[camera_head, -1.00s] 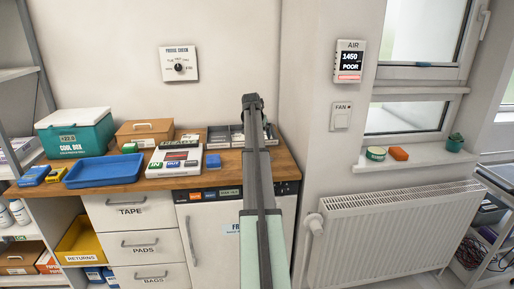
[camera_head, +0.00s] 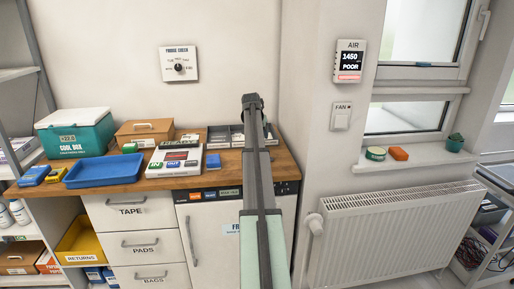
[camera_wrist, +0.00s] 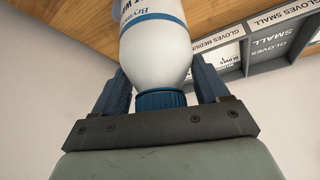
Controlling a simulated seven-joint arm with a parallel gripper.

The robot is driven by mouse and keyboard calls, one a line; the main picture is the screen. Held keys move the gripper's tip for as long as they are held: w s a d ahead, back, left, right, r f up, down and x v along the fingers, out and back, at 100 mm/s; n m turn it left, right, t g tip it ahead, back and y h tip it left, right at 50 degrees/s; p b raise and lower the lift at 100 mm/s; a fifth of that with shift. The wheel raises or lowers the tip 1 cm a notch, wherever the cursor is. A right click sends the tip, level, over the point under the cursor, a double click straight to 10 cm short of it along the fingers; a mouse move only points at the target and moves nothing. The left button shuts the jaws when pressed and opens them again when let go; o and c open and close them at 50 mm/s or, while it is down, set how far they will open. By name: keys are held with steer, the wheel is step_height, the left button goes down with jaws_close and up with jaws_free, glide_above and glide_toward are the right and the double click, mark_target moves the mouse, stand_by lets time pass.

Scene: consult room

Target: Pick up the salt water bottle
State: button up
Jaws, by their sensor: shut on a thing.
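The salt water bottle (camera_wrist: 155,45) is white with blue bands, partly readable blue lettering and a ribbed blue cap (camera_wrist: 160,100). In the wrist view it sits between the two fingers of my gripper (camera_wrist: 162,78), cap towards the palm. The fingers are closed around its shoulder and neck. The bottle's far end runs out of the picture, so I cannot tell whether it touches the wood. In the head view my arm hides the gripper and the bottle.
The wooden counter (camera_head: 228,178) holds a blue tray (camera_head: 102,170), a cool box (camera_head: 75,133), a brown box (camera_head: 146,133) and a white sorting board (camera_head: 172,159). Grey glove compartments (camera_wrist: 290,45) show beside the bottle in the wrist view. A radiator (camera_head: 400,240) stands at right.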

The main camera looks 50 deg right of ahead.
jaws_close()
